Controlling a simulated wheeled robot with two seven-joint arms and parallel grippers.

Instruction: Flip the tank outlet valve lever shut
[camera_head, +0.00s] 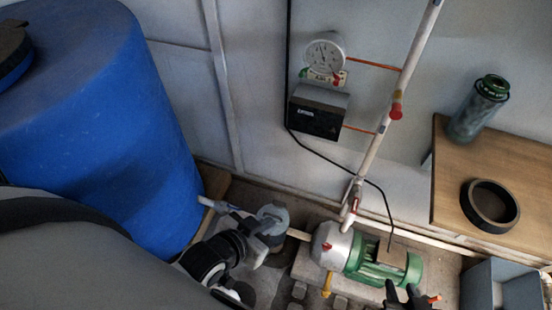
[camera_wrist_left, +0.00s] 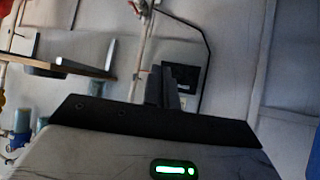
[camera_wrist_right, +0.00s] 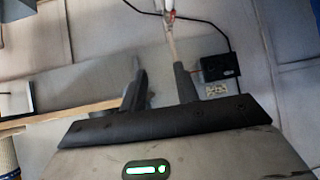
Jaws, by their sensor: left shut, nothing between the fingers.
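The blue tank (camera_head: 95,100) stands at the left in the head view. A pale pipe-like bar (camera_head: 220,207) runs from near its base toward a grey round fitting (camera_head: 272,215). I cannot tell the outlet valve lever apart from these parts or read its position. Black and white parts (camera_head: 235,247) crowd the front of this spot. My left gripper (camera_wrist_left: 162,88) is shut and empty in the left wrist view, pointing toward the wall. My right gripper (camera_wrist_right: 160,88) shows two separated fingers with nothing between them. Its fingertips (camera_head: 405,293) also show at the bottom of the head view.
A green pump (camera_head: 385,265) sits on the floor right of the fitting. A white pipe (camera_head: 380,140) rises behind it. A gauge (camera_head: 323,55) and black box (camera_head: 318,112) hang on the wall. A wooden table (camera_head: 450,185) with a black ring (camera_head: 490,205) stands right, above a grey bin (camera_head: 500,285).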

